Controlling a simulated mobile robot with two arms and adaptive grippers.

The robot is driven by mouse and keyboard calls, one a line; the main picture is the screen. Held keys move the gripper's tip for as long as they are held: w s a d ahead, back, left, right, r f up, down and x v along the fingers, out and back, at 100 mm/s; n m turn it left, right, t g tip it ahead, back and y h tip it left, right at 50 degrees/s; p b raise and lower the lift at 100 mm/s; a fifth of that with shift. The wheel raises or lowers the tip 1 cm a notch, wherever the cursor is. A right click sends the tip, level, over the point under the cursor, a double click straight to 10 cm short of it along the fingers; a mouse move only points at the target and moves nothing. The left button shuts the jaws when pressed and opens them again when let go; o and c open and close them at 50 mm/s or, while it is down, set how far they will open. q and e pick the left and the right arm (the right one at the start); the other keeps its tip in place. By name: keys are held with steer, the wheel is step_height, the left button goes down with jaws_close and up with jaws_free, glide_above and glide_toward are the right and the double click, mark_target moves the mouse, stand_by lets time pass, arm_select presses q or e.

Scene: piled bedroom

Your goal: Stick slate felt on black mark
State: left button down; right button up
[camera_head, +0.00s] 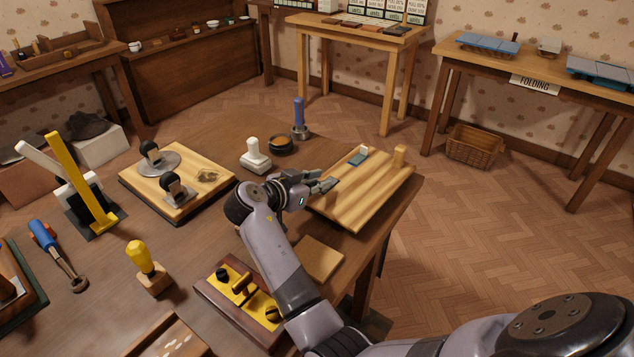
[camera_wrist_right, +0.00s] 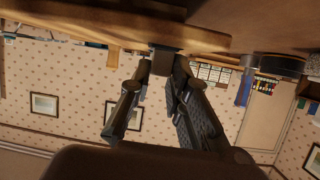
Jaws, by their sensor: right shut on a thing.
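My right gripper (camera_head: 322,184) reaches over the left edge of a light wooden board (camera_head: 350,208). In the right wrist view the gripper (camera_wrist_right: 163,80) is shut on a small dark square piece (camera_wrist_right: 165,61) between its fingertips, which looks like the slate felt. The fingers hide much of it in the head view. A small blue-grey piece with a pale part (camera_head: 358,156) sits on the far part of the board, apart from the gripper. I cannot make out a black mark. My left gripper is not in view.
A white-handled stamp (camera_head: 255,155), a black round tin (camera_head: 281,145) and a blue-handled tool (camera_head: 299,120) stand beyond the gripper. A yellow-and-brown holder (camera_head: 243,286) lies near my forearm.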

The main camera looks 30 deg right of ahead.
steer(key=o, duration=0.8)
steer(key=shift+f, duration=0.15)
steer(key=shift+o, duration=0.2)
step_height(320, 180, up, 10)
stand_by(0.4)
